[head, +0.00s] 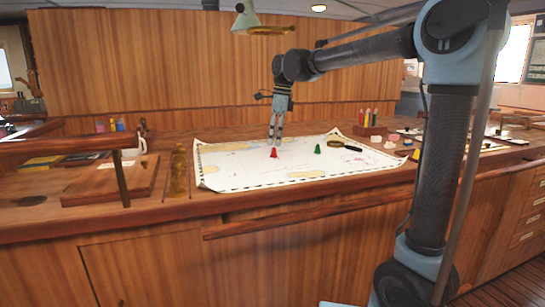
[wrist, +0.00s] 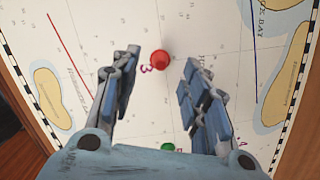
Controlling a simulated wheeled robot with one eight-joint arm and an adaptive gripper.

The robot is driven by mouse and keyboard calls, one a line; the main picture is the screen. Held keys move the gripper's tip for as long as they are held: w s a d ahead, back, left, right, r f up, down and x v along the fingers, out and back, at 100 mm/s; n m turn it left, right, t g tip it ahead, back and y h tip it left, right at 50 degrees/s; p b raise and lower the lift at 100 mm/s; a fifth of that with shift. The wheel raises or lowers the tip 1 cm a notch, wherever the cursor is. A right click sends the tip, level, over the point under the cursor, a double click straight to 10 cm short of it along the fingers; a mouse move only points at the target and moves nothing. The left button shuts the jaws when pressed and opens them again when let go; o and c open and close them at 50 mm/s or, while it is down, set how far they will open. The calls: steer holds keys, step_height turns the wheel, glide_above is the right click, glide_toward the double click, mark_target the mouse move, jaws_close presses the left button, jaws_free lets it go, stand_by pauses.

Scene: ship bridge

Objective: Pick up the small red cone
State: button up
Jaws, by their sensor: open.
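The small red cone (head: 274,153) stands upright on the paper chart (head: 230,178) on the wooden counter. In the wrist view the red cone (wrist: 160,60) shows from above, between the lines of the two fingers and near their tips. My gripper (head: 275,143) points down just above the cone in the head view. In the wrist view my gripper (wrist: 163,70) has its fingers apart with nothing held between them. A small green cone (head: 318,149) stands to the right on the chart; only part of the green cone (wrist: 168,147) shows at the bottom of the wrist view.
A magnifying glass (head: 345,145) lies on the chart right of the green cone. A holder with several pencils (head: 370,130) stands behind the chart's right side. A wooden board (head: 105,183) lies at left. A wooden rail (head: 300,217) runs along the front edge.

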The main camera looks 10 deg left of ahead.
mark_target(274, 152)
steer(key=f, duration=0.5)
steer(key=shift+w+a, duration=0.1)
steer(key=shift+a, duration=0.15)
steer(key=c, duration=0.9)
